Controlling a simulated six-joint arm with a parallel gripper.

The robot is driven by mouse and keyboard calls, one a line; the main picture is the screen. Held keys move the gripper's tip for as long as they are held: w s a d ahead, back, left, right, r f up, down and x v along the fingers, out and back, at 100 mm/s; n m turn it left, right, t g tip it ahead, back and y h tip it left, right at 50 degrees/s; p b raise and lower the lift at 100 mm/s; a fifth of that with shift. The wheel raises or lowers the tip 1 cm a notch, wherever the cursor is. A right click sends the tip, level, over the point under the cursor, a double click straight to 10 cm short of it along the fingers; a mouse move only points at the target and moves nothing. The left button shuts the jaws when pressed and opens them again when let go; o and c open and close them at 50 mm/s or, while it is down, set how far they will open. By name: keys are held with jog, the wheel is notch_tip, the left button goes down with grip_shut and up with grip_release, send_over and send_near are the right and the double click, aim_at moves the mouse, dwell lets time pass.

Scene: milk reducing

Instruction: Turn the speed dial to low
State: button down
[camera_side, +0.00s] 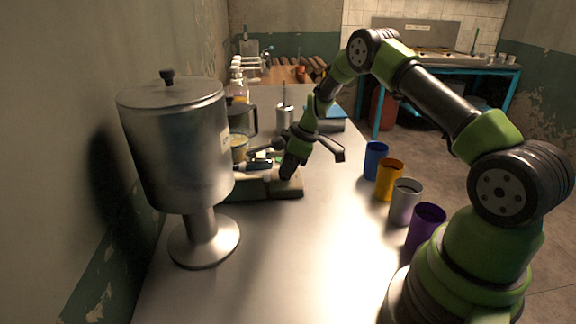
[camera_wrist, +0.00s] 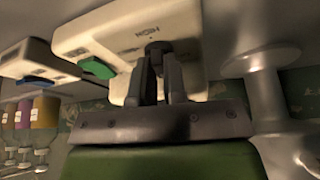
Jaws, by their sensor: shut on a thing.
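The speed dial (camera_wrist: 157,47) is a small dark knob on a pale, off-white machine (camera_wrist: 105,33) in the wrist view. My gripper (camera_wrist: 158,70) is shut on the dial, one dark finger on each side. A printed word by the dial appears upside down and looks like HIGH. The fingers partly hide the dial, and I cannot tell its exact setting. In the side view my gripper (camera_side: 290,168) reaches down to the front end of the machine's base (camera_side: 283,188), and the dial is hidden there.
A large steel dispenser (camera_side: 180,150) stands left of the machine. A second machine with a blue switch (camera_wrist: 37,80) is close by. The near table is clear.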

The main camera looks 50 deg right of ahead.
jog(key=m+h, duration=0.1)
jog(key=m, duration=0.1)
jog(key=m+h, duration=0.1)
jog(key=m, duration=0.2)
jog(key=shift+a+t, duration=0.2)
jog(key=shift+t, duration=0.2)
jog(key=shift+a+m+h, duration=0.1)
jog(key=shift+m+h, duration=0.7)
jog(key=shift+m, duration=1.8)
jog(key=c, duration=1.2)
grip_release()
jog(key=v, duration=1)
